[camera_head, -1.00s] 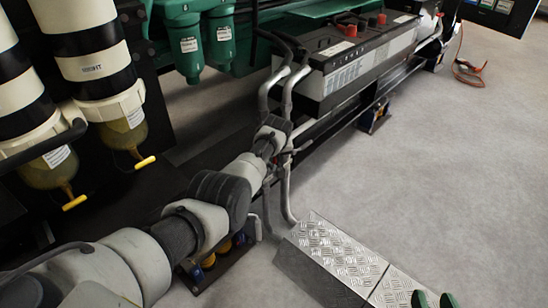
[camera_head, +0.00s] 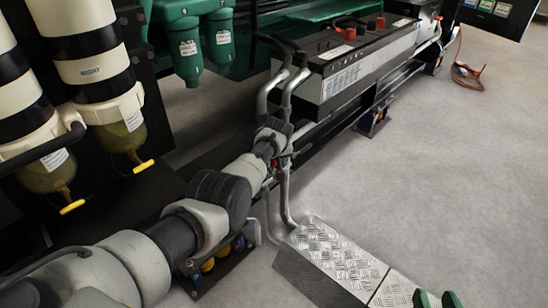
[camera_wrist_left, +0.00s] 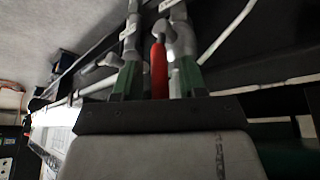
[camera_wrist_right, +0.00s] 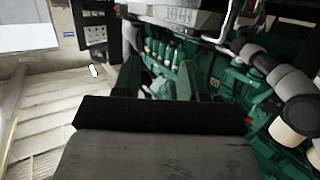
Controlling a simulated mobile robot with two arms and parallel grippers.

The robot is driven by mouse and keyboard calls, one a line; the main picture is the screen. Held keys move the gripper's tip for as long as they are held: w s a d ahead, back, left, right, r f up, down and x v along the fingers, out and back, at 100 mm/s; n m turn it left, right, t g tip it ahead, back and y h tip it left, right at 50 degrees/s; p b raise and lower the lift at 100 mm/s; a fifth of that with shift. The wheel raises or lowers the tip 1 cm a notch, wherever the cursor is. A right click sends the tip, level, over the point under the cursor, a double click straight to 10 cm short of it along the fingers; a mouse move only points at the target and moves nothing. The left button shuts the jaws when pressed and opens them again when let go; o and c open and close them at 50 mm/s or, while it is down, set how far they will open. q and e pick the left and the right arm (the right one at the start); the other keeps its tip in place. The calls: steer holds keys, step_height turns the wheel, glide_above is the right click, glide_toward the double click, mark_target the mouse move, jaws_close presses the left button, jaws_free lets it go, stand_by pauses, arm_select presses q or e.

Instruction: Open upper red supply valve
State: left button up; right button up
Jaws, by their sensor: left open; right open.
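In the left wrist view a red valve lever (camera_wrist_left: 158,70) stands between the two green fingers of my open left gripper (camera_wrist_left: 158,82). Grey pipes and fittings lie just behind it. I cannot tell whether the fingers touch the lever. In the head view my left arm reaches in from the lower left to the vertical pipes (camera_head: 285,185). A small bit of red (camera_head: 275,163) shows at the arm's end, where the wrist hides most of the valve. My right gripper (camera_head: 435,299) shows only its green fingertips at the bottom edge; it is open and empty in its wrist view (camera_wrist_right: 160,80).
A battery box (camera_head: 345,65) with red terminal caps sits beyond the pipes. White filter cylinders (camera_head: 95,65) with yellow drain handles stand at the left. Green filter bowls (camera_head: 190,50) hang behind. A metal tread step (camera_head: 335,255) lies below.

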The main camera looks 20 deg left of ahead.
arm_select(q)
steer(key=shift+r+p, duration=0.2)
steer(key=shift+p, duration=0.1)
arm_select(e)
steer(key=s+d+f+g+h+p, duration=0.2)
steer(key=s+f+g, duration=0.1)
steer(key=s+g, duration=0.25)
steer(key=s+d+f+g+h+p, duration=0.1)
steer(key=s+d+f+g+p, duration=0.2)
steer(key=s+g, duration=0.25)
arm_select(q)
steer(key=p+v, duration=0.2)
steer(key=v, duration=0.8)
steer(key=shift+p, duration=0.3)
arm_select(e)
step_height(320, 180, down, 6)
steer(key=shift+w+a+f+m, duration=0.2)
steer(key=shift+w+a+m, duration=0.1)
steer(key=shift+a, duration=0.05)
arm_select(q)
steer(key=shift+s+d+r, duration=0.1)
steer(key=shift+d+r, duration=0.05)
